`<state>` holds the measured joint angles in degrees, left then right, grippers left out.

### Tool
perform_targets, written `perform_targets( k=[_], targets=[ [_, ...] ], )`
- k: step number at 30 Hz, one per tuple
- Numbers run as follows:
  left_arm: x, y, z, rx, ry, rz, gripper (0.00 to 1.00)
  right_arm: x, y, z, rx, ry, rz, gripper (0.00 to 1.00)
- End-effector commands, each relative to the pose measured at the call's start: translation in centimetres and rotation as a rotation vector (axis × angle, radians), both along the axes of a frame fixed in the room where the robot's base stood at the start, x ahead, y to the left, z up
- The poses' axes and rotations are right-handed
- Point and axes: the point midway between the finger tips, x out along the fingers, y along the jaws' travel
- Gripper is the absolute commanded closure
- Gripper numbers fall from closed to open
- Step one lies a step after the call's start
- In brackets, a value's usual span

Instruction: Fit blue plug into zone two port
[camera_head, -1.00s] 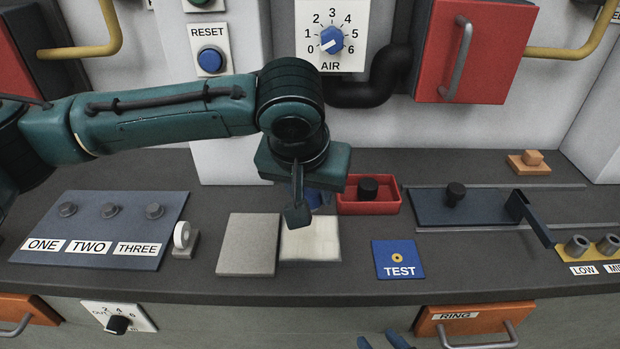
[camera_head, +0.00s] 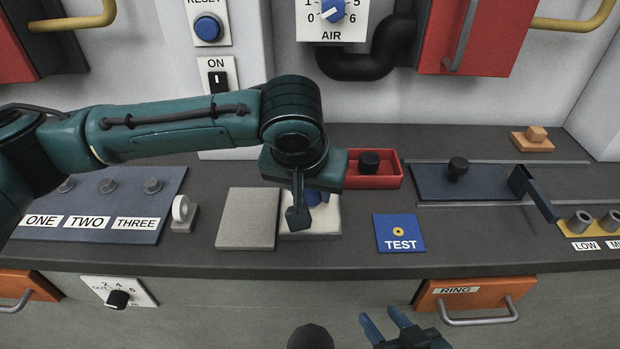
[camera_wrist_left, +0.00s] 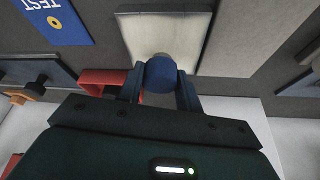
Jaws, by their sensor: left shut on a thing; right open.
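My left gripper (camera_head: 298,212) is shut on the blue plug (camera_head: 316,197) over a cream pad (camera_head: 325,226). In the left wrist view the round blue plug (camera_wrist_left: 161,74) sits between the two fingers near the pad's edge; I cannot tell whether it touches the pad. The gripper partly hides the plug in the head view. The zone panel (camera_head: 100,238), labelled ONE, TWO and THREE, lies to the left. The round grey fitting above TWO (camera_head: 108,186) is in view, clear of the arm. My right gripper (camera_head: 384,322) is open and empty at the bottom edge.
A grey pad (camera_head: 246,218) lies left of the cream pad. A white ring on a stand (camera_head: 182,210) is beside the panel. A red tray with a black knob (camera_head: 390,181) and a blue TEST plate (camera_head: 400,245) are to the right. My left forearm passes over the panel's back-left corner.

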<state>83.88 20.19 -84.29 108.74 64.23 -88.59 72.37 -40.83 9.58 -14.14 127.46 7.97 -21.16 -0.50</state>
Motion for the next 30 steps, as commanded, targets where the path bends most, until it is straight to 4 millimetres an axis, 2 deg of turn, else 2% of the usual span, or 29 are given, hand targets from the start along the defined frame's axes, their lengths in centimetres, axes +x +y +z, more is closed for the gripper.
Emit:
perform_targets(
  k=[18,30],
  targets=[
    [0.02,0.01,-0.27,0.000,-0.001,0.000,0.88,-0.01,-0.22,0.16,-0.003,-0.007,-0.004,0.57],
    [0.01,-0.01,-0.23,0.000,-0.001,0.000,0.88,-0.03,-0.24,1.03,-0.004,-0.005,-0.005,0.57]
  ],
)
